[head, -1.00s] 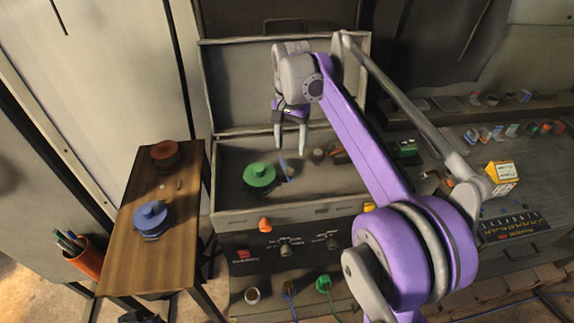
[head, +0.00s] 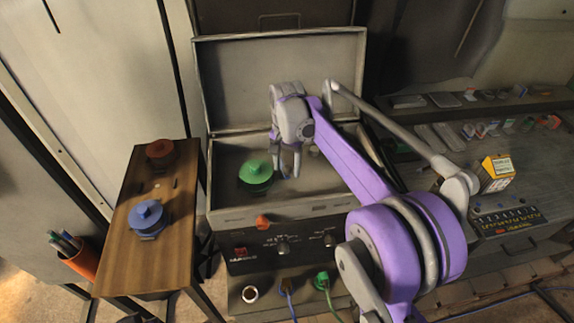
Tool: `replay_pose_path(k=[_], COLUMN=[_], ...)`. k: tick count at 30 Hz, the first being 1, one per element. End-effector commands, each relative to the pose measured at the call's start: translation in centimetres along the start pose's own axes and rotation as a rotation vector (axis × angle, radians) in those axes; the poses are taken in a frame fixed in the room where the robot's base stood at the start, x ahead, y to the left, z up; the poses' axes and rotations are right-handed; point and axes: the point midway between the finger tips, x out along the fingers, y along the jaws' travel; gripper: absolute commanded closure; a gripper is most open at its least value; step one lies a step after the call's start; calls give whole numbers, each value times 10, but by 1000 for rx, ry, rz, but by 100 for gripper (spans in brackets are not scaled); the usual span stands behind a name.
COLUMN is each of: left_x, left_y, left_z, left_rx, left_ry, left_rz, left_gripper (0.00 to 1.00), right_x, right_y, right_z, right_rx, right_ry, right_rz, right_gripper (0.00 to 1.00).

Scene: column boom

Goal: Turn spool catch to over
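A green spool (head: 256,172) sits in the open grey case (head: 225,208), on its left side. My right gripper (head: 289,176) points down into the case, just right of the green spool, with its fingertips low and close together. Whether the fingers grip anything is too small to tell. The small blue catch beside the green spool is hidden behind the gripper now. My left gripper is not in view.
A wooden side table (head: 120,255) at left holds a blue spool (head: 147,215) and a red-brown spool (head: 160,150). The case's raised lid (head: 240,85) stands behind my arm. An orange knob (head: 262,222) is on the front. A yellow box (head: 496,168) stands right.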

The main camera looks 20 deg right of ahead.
Motion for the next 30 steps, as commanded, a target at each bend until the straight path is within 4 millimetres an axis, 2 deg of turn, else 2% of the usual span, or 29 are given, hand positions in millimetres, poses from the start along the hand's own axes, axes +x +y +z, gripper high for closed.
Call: replay_pose_path(k=[1,2,9,20,30], left_x=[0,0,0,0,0], left_y=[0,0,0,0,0], left_z=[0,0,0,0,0], left_rx=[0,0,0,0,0], left_ry=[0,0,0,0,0], left_rz=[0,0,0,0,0], left_gripper=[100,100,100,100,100], right_x=[0,0,0,0,0], right_y=[0,0,0,1,6], right_z=[0,0,0,-1,-8], right_rx=[0,0,0,-22,-208], right_ry=[0,0,0,0,0], right_rz=[0,0,0,0,0], right_gripper=[50,55,99,100,100])
